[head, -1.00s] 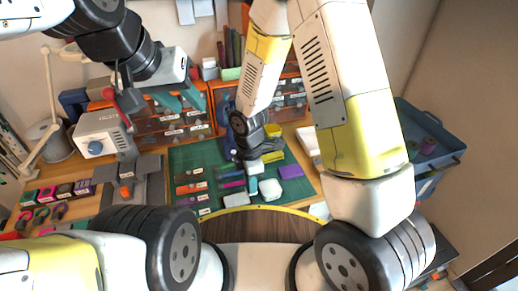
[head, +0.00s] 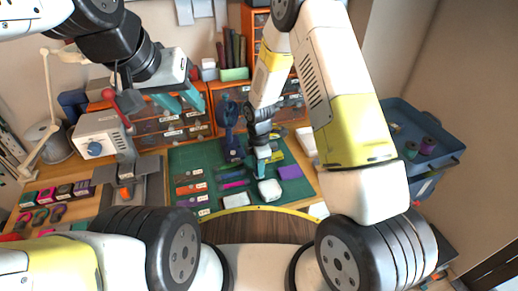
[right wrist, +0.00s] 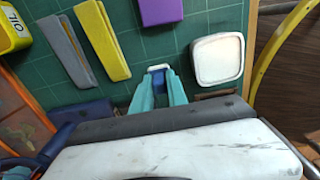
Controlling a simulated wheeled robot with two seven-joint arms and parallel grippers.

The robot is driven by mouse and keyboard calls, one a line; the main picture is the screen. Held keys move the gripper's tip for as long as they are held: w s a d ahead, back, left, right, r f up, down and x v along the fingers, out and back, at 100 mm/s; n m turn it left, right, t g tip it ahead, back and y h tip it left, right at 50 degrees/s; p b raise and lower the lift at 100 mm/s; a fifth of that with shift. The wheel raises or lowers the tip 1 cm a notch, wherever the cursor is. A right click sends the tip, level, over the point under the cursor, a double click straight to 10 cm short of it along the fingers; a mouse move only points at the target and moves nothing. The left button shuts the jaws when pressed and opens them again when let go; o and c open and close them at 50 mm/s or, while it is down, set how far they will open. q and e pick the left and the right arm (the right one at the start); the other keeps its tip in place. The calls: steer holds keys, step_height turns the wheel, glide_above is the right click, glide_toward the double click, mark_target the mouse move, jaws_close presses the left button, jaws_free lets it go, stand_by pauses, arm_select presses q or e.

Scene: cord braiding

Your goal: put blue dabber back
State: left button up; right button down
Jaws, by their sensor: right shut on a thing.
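My right gripper (head: 262,170) is low over the green cutting mat, pointing down. In the right wrist view its teal fingers (right wrist: 158,88) are shut on a small piece with a white end and a blue part (right wrist: 158,70), which looks like the blue dabber. Most of it is hidden between the fingers. A white square tub (right wrist: 217,58) sits just right of the fingers and also shows in the head view (head: 269,190). My left gripper (head: 181,100) is open and empty, raised in front of the drawers at the left.
The green mat (head: 210,165) carries several coloured strips, a purple block (head: 290,172) and a white block (head: 236,200). A blue bin (head: 440,150) holds spools at the right.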

steer(key=c, duration=1.3)
jaws_free()
steer(key=shift+f, duration=0.1)
steer(key=s+d+r+m+t, duration=0.1)
steer(key=s+d+r+m, duration=0.15)
steer(key=r, duration=0.75)
steer(key=s+d+r+m+t+y, duration=0.1)
steer(key=d+r+m, duration=0.2)
steer(key=r, duration=0.6)
steer(key=s+d+r+m, duration=0.1)
steer(key=d+r+m, duration=0.15)
steer(key=r, duration=0.75)
steer(key=s+d+r+m+t, duration=0.1)
steer(key=s+d+r+m, duration=0.1)
steer(key=s+r+m, duration=0.1)
steer(key=s+d+r+m+t, duration=0.1)
steer(key=s+d+r+m, duration=0.1)
steer(key=s+m, duration=0.3)
steer(key=s+d+r+m+t+y, duration=0.1)
steer(key=s+d+r+m+t, duration=0.1)
steer(key=s+r+m, duration=0.3)
steer(key=shift+s, duration=1.1)
